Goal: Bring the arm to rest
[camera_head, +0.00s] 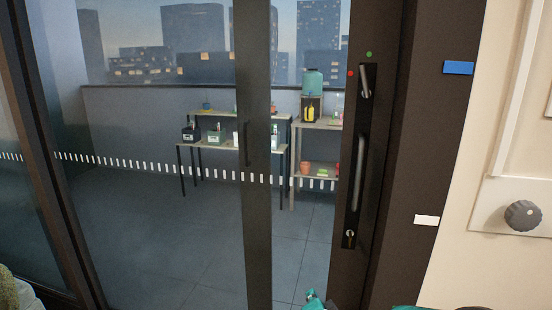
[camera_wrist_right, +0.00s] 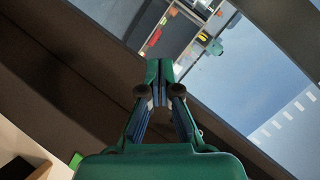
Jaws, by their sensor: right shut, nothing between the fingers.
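My right gripper (camera_wrist_right: 160,72) is shut and empty in the wrist view, its green fingers meeting at the tips. A dark door frame and glass lie beyond it in that view, and it appears to hold nothing. In the head view only a small teal part of my right gripper (camera_head: 315,301) shows at the bottom edge, in front of the door. The rest of my right arm is mostly below the frame. My left gripper is not in either view.
A glass sliding door with a dark frame (camera_head: 391,150) and a long handle (camera_head: 358,172) fills the middle. Shelves (camera_head: 318,165) with pots and a teal-topped dispenser (camera_head: 312,82) stand beyond the glass. A pale wall panel with a dark knob (camera_head: 522,215) is at right.

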